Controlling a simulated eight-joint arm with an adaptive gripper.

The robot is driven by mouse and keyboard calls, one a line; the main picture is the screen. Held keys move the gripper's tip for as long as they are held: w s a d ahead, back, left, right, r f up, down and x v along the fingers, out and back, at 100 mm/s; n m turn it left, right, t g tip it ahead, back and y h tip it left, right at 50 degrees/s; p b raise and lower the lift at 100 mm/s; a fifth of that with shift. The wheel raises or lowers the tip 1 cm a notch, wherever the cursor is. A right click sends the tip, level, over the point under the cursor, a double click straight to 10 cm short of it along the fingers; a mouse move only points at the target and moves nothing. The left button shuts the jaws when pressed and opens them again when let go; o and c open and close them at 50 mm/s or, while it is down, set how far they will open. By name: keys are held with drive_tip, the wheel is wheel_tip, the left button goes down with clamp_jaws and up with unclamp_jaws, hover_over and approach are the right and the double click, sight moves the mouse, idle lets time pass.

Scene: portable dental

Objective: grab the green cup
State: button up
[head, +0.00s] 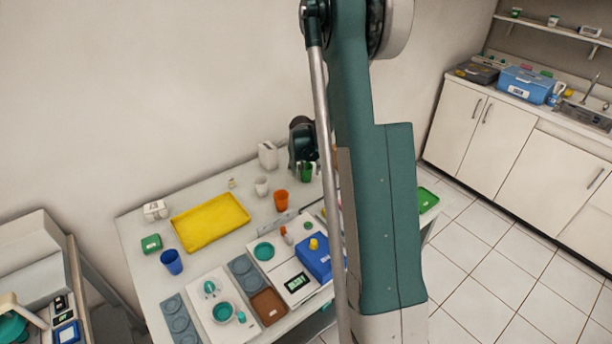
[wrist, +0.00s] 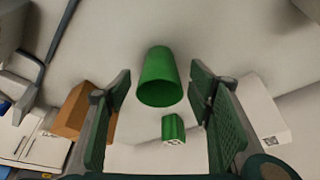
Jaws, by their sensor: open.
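The green cup (head: 306,173) stands at the back of the white table, just below my gripper (head: 304,155) in the head view. My arm hides part of the area right of it. In the wrist view the green cup (wrist: 160,78) lies between the two fingertips of my gripper (wrist: 161,74), with its wide end toward the bottom of the picture. The fingers are spread, with a visible gap on each side of the cup. I cannot tell how far the fingers reach down around it.
An orange cup (head: 281,200) and a white cup (head: 262,187) stand left of the green cup. A white container (head: 268,155) is close behind. A yellow tray (head: 211,221) and a blue cup (head: 171,262) are further left. A small green item (wrist: 173,128) shows in the wrist view.

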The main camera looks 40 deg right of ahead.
drive_tip(key=shift+w+d+f, duration=0.1)
drive_tip(key=shift+f, duration=0.25)
idle(0.3)
drive_tip(key=c, duration=0.8)
